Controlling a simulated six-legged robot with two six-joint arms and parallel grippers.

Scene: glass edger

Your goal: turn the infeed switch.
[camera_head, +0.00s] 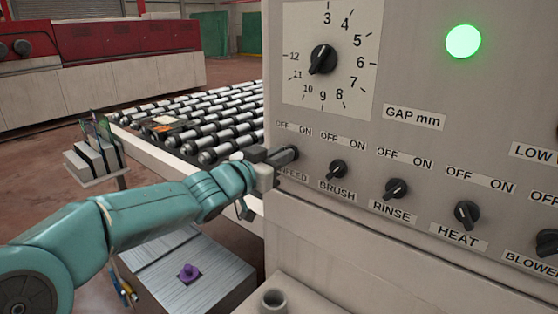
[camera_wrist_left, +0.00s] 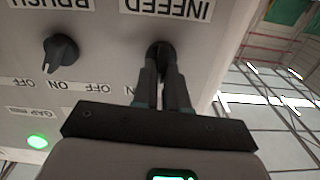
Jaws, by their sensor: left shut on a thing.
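The infeed switch is a dark rotary knob on the grey control panel (camera_head: 330,205), under an OFF/ON label and above the partly covered INFEED label (camera_head: 291,174). My left gripper (camera_head: 284,156) reaches it from the left and is shut on the knob. In the left wrist view, the two fingers of the gripper (camera_wrist_left: 162,75) close around the infeed knob (camera_wrist_left: 161,48), below the upside-down INFEED label (camera_wrist_left: 165,8). The fingers hide most of the knob, so its pointer direction cannot be told. My right gripper is not in view.
The brush knob (camera_head: 337,169) sits close to the right of the infeed switch, with the rinse knob (camera_head: 396,189) and heat knob (camera_head: 467,214) further right. A gap dial (camera_head: 323,59) and a lit green lamp (camera_head: 463,41) are above. A roller conveyor (camera_head: 215,135) lies behind my arm.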

